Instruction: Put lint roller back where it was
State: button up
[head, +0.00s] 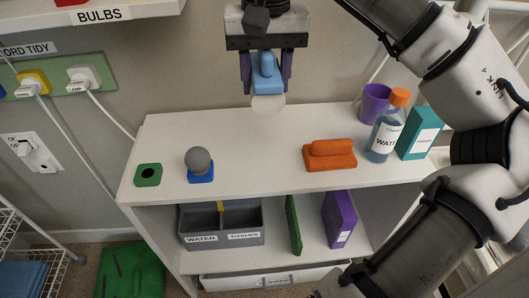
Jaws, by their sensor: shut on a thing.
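My gripper (266,78) is at the top middle of the head view, above the white shelf unit's top (250,143). It is shut on a blue thing with a pale rounded lower end, which I take to be the lint roller (266,68). The roller hangs in the air near the wall, apart from the shelf top. A small green block with a dark round hole (148,174) stands empty at the left of the top. Beside it, a grey ball (198,160) sits on a blue base (201,175). An orange thing rests on an orange base (330,160).
A purple cup (374,103), a water bottle with orange cap (385,135) and a teal box (419,133) stand at the right of the top. Below are a grey divided bin (222,235), a green upright panel (294,224) and a purple box (339,218). Wall plugs are left.

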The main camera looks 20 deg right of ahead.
notch_tip(320, 180, down, 17)
jog(key=b, duration=0.3)
jog(key=shift+r, duration=0.1)
jog(key=shift+f+b, duration=0.25)
jog(key=shift+b, duration=0.2)
jog(key=o, duration=1.2)
jog(key=shift+r, duration=0.1)
jog(key=shift+r, duration=0.1)
notch_tip(320, 180, up, 12)
jog(key=p, duration=0.3)
jog(key=shift+r, duration=0.1)
